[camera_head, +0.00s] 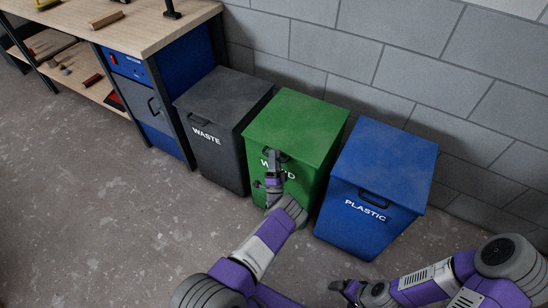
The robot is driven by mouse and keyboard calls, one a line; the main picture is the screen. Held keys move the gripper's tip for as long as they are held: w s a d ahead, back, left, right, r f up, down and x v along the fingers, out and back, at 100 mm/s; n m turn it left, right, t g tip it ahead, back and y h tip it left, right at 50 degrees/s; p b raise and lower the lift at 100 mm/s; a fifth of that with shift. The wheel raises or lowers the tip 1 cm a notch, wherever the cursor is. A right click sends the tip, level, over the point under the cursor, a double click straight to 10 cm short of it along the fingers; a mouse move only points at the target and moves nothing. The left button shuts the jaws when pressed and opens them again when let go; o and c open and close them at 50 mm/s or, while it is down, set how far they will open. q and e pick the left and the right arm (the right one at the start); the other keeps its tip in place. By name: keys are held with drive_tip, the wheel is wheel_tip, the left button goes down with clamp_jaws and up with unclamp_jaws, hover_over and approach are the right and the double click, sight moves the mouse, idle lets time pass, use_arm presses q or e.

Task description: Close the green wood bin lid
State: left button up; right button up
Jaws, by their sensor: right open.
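The green wood bin (310,181) stands against the wall between two other bins. Its green lid (297,122) lies flat over the top and looks closed, with no gap that I can make out. My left gripper (272,158) is right in front of the bin's upper front, below the lid's front edge. It covers part of the white "WOOD" lettering and the handle area. Whether it touches the bin, and whether its fingers are apart, I cannot tell. My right gripper (341,288) is open, low over the floor in front of the blue bin.
A grey waste bin (222,150) stands close on the left and a blue plastic bin (378,180) close on the right, both with lids down. A workbench (145,28) is at upper left. The block wall (400,65) is behind. Floor (100,210) at lower left is clear.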

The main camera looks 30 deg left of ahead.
use_arm(q)
drive_tip(key=v, duration=0.7)
drive_tip(key=shift+s+f+p, duration=0.2)
drive_tip(key=shift+f+p, duration=0.05)
drive_tip(key=shift+p, duration=0.05)
drive_tip(key=shift+d, duration=0.15)
drive_tip(key=a+f+n+g+h+p, duration=0.25)
drive_tip(key=a+f+n+g, duration=0.2)
drive_tip(key=a+g, duration=0.35)
drive_tip(key=s+d+f+n+g+h+p, duration=0.2)
drive_tip(key=s+d+f+n+g+h, duration=0.1)
drive_tip(key=s+d+n+g, duration=0.15)
drive_tip(key=s+d+r+g+h+p, duration=0.1)
drive_tip(key=s+d+r+g+h, duration=0.2)
drive_tip(key=s+d, duration=0.4)
drive_tip(key=s+d+r+n+g+h+p, duration=0.1)
drive_tip(key=s+d+r+g+h+p, duration=0.1)
drive_tip(key=s+d, duration=0.6)
drive_tip(key=s+d+r+g+h+p, duration=0.1)
drive_tip(key=s+d+r+g+h, duration=0.4)
drive_tip(key=s+d+r+h, duration=0.1)
drive_tip(key=shift+s+d+r, duration=0.65)
drive_tip(key=shift+d, duration=0.4)
